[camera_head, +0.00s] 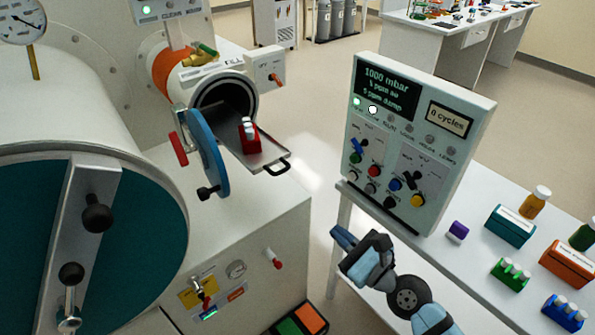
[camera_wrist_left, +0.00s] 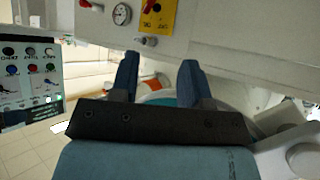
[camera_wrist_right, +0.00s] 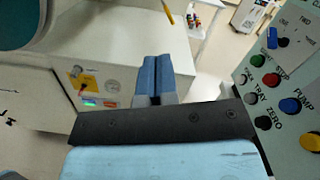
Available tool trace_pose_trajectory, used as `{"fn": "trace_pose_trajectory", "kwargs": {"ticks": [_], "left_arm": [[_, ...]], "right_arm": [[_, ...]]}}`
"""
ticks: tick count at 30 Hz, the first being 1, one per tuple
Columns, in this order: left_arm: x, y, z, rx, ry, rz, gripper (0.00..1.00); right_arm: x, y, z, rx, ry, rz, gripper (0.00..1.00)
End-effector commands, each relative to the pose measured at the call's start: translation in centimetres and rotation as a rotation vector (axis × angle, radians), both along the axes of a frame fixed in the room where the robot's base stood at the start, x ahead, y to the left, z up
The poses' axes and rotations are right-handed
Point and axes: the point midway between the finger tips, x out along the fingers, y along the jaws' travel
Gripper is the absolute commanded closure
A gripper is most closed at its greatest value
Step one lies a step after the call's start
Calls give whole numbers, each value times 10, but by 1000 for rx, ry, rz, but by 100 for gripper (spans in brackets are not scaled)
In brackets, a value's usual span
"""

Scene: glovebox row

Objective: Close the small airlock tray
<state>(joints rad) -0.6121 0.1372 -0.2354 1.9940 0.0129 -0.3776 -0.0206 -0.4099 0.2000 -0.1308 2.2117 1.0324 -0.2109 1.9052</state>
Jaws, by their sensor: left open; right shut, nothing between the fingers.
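The small airlock tray (camera_head: 268,155) is slid out of the airlock's round opening (camera_head: 226,96). It is a flat grey metal tray with a black loop handle (camera_head: 278,167) at its outer end. A red holder with white-topped vials (camera_head: 248,137) stands on it. The airlock's blue round door (camera_head: 208,152) is swung open on the left of the tray. My right gripper (camera_head: 343,240) is below and right of the handle, apart from it; its fingers are shut and empty in the right wrist view (camera_wrist_right: 157,78). My left gripper (camera_wrist_left: 160,80) is open and empty, outside the head view.
A control panel (camera_head: 412,140) with a display and several buttons stands on a white bench right of the tray. Vial racks, boxes and bottles are on that bench. A large teal round door (camera_head: 90,230) fills the lower left. Open floor lies between glovebox and bench.

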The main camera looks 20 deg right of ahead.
Motion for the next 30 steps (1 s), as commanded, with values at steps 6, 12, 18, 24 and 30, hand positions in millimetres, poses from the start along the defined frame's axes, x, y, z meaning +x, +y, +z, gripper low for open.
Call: {"fn": "trace_pose_trajectory", "kwargs": {"ticks": [6, 12, 18, 24, 30], "left_arm": [[0, 0, -6, 0, 1, -1, 57], [-2, 1, 1, 2, 3, -2, 57], [-3, 1, 13, 2, 4, -2, 57], [-2, 1, 22, 3, 4, -1, 57], [-2, 1, 27, 3, 3, -1, 57]], "right_arm": [[6, -5, 23, 337, 56, 36, 100], [22, 1, 31, 367, 60, 39, 100], [59, 17, 38, 365, 59, 40, 100], [98, 33, 44, 363, 59, 39, 100], [124, 44, 46, 360, 61, 39, 100]]}}
